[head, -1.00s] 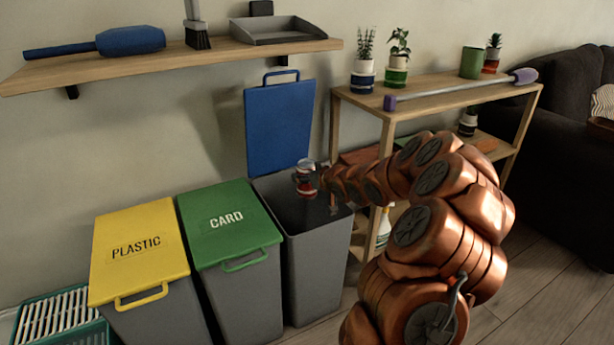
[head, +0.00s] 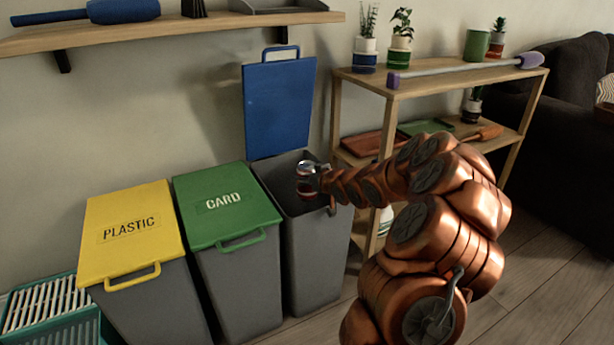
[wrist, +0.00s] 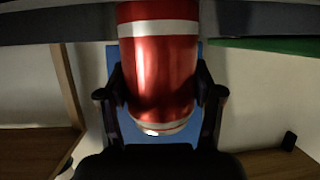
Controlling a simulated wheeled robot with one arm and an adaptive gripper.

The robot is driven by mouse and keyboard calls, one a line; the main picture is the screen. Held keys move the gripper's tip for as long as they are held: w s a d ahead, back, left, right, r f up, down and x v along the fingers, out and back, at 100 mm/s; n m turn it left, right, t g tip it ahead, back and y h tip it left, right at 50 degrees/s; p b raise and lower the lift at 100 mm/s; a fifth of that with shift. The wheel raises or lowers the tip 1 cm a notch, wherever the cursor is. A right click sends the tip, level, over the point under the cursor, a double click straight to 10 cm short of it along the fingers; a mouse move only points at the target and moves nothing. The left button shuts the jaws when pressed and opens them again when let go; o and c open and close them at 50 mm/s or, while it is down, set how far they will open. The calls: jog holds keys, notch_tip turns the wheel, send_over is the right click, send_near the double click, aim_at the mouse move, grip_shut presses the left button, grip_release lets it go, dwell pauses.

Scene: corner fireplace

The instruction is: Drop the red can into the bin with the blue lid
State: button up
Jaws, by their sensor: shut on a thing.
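The red can (head: 305,181) is held upright or nearly so in my gripper (head: 310,178), over the mouth of the grey bin. In the wrist view the red can (wrist: 160,65) fills the upper middle, with my gripper's (wrist: 161,95) two dark fingers pressed on its sides. The bin (head: 318,245) has its blue lid (head: 279,107) raised upright against the wall, so its top is open. The can appears at about the height of the bin's rim; how far above or inside it is I cannot tell. The blue lid also shows behind the can in the wrist view (wrist: 125,125).
A green-lidded CARD bin (head: 225,207) and a yellow-lidded PLASTIC bin (head: 128,230), both shut, stand to the left. A wooden shelf unit (head: 440,80) with plants is close on the right. A wall shelf (head: 170,35) hangs above. A teal crate (head: 55,310) sits at lower left.

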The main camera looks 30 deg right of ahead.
jog(key=o, duration=0.9)
jog(key=shift+c, duration=0.2)
jog(key=shift+s, duration=0.1)
jog(key=v, duration=1.1)
jog(key=shift+s+r, duration=0.25)
jog(key=shift+s, duration=0.1)
jog(key=s+a+r+g+p, duration=0.4)
jog(key=a+r+p, duration=0.25)
jog(key=p, duration=0.25)
jog(key=s+a+r+g+p, duration=0.3)
jog(key=s+a+r+p, duration=0.25)
jog(key=r+p, duration=0.3)
jog(key=s+a+r+g+p, duration=0.4)
jog(key=s+a+r+p, duration=0.4)
jog(key=s+r+p, duration=0.3)
jog(key=s+a+r+g+p, duration=0.4)
jog(key=s+a+r+p, duration=0.4)
jog(key=s+r+p, duration=0.4)
jog(key=s, duration=0.4)
jog(key=shift+s+a+r, duration=0.15)
jog(key=shift+a+r, duration=0.05)
jog(key=shift+r, duration=0.15)
